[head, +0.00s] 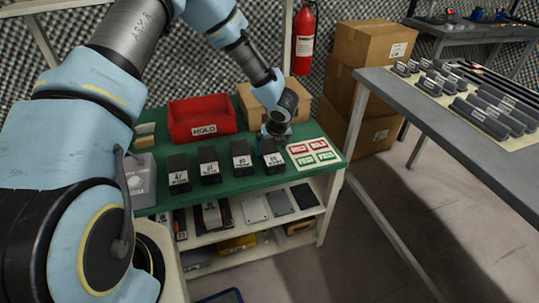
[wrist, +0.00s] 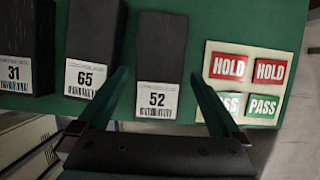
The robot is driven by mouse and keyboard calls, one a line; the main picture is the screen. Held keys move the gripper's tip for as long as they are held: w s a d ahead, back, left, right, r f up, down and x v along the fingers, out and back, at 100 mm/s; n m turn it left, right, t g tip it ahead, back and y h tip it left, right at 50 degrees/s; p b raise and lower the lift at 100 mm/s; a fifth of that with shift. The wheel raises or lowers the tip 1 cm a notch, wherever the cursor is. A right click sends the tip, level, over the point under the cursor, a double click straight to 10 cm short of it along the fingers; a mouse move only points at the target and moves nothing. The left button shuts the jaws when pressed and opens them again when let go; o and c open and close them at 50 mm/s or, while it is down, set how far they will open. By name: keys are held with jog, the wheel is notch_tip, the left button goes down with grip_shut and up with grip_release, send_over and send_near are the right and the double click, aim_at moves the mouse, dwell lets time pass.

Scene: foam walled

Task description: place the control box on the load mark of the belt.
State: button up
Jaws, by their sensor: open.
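Several black boxes with white number labels stand in a row on the green bench top (head: 228,183). In the wrist view the box labelled 52 (wrist: 160,55) lies between the fingers of my open gripper (wrist: 158,78). The box labelled 65 (wrist: 92,45) and the box labelled 31 (wrist: 22,40) stand to its left. In the head view my gripper (head: 274,131) is over the right-hand box (head: 273,156) of the row. I cannot tell whether the fingers are above that box or beside it. The frames do not show which box is the control box. I see no clear belt load mark.
A red HOLD bin (head: 202,118) stands behind the row. A HOLD and PASS card (head: 314,153) lies to its right. A grey table (head: 420,115) with several dark blocks stands at the right. Cardboard boxes (head: 365,85) are stacked behind, with floor between.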

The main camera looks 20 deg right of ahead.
aim_at(270, 151)
jog(key=shift+p+x, duration=0.4)
jog(key=shift+x, duration=1.55)
jog(key=shift+r, duration=0.1)
grip_shut()
